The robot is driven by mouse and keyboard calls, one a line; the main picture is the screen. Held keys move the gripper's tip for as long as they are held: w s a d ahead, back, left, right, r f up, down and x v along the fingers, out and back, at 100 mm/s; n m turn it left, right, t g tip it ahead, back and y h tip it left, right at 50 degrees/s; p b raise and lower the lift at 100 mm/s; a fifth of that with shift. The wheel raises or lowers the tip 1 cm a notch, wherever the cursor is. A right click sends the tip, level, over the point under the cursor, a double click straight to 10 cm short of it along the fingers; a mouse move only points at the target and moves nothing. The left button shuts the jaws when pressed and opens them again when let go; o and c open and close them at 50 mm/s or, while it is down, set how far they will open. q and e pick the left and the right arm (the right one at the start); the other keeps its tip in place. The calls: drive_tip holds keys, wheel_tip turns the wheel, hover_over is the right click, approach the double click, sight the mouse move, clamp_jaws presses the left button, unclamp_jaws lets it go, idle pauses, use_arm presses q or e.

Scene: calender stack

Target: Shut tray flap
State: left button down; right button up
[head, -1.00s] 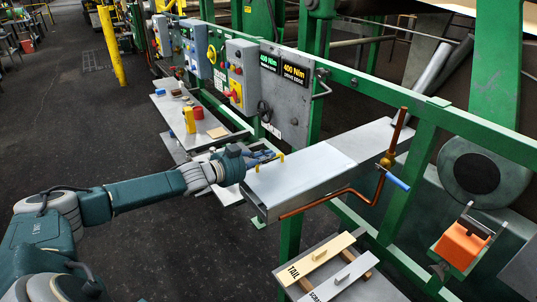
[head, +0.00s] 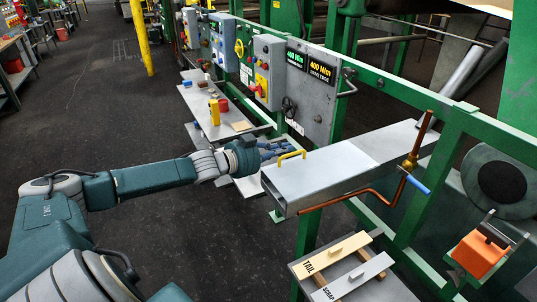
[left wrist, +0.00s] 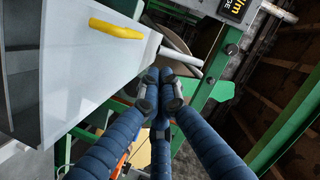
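The grey metal tray (head: 372,144) is a long box along the green frame, with an open near end. Its flap seems to be the near top panel (head: 310,172) with a yellow handle (head: 291,154); it looks about flat, but I cannot tell if it is fully down. The panel (left wrist: 75,60) and handle (left wrist: 116,28) also show at left in the left wrist view. My left gripper (head: 284,148) is beside the tray's far side, near the handle. Its blue fingers come together at the tips (left wrist: 160,95), with nothing visible between them. My right gripper is out of view.
Boards marked TAIL (head: 325,257) and SCRAP (head: 345,281) lie below. A low bench (head: 200,106) with small items stands behind my gripper. Open floor (head: 100,120) lies left.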

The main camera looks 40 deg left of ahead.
use_arm(q)
drive_tip(key=shift+s+a+f, duration=0.15)
drive_tip(key=shift+s, duration=0.25)
drive_tip(key=shift+s+r, duration=0.2)
drive_tip(key=shift+s, duration=0.15)
drive_tip(key=shift+r+p+v, duration=0.15)
drive_tip(key=shift+p+v, duration=0.15)
drive_tip(key=shift+v, duration=0.85)
drive_tip(key=shift+r+p+v, duration=0.15)
drive_tip(key=shift+p+v, duration=0.15)
drive_tip(key=shift+v, duration=0.9)
